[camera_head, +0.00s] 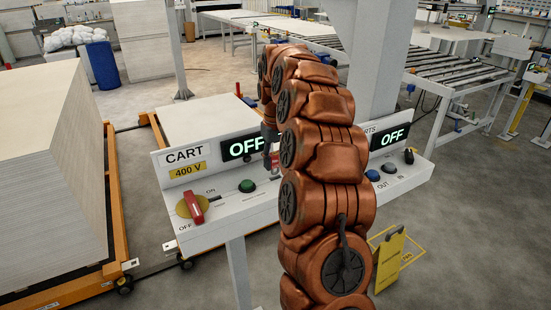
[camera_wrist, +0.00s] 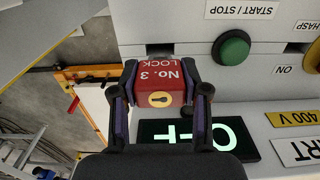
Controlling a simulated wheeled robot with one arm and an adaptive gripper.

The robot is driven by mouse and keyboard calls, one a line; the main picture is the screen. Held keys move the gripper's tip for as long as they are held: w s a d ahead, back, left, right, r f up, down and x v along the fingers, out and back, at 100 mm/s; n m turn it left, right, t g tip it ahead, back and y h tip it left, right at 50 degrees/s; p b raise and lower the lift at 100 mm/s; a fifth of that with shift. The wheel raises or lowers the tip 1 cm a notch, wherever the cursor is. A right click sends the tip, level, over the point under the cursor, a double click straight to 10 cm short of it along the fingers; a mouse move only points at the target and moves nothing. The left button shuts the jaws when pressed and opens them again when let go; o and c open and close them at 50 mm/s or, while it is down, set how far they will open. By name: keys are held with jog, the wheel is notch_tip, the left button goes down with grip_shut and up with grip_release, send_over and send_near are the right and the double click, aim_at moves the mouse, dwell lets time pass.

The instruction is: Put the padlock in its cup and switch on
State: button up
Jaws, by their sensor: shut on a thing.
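My gripper (camera_wrist: 160,88) is shut on a red padlock (camera_wrist: 152,76) marked "No. 3 LOCK", with a brass keyhole face towards the wrist camera. In the head view, the padlock (camera_head: 275,161) shows in part beside my arm, above the right part of the CART panel (camera_head: 215,222). The rotary switch (camera_head: 195,206) has a yellow disc and a red handle pointing to OFF. A green START/STOP button (camera_head: 246,186) sits right of it. The CART display (camera_head: 242,148) reads OFF. I cannot make out a cup; my arm hides part of the panel.
A stack of boards (camera_head: 50,160) on an orange cart is at left. A yellow floor sign (camera_head: 390,260) stands at lower right.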

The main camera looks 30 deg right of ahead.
aim_at(276, 175)
jog(key=shift+f, duration=0.2)
jog(key=shift+f+b, duration=1.1)
jog(key=shift+f, duration=0.8)
jog(key=o, duration=1.3)
notch_tip(276, 175, up, 11)
jog(key=shift+r, duration=0.5)
jog(key=shift+c, duration=0.4)
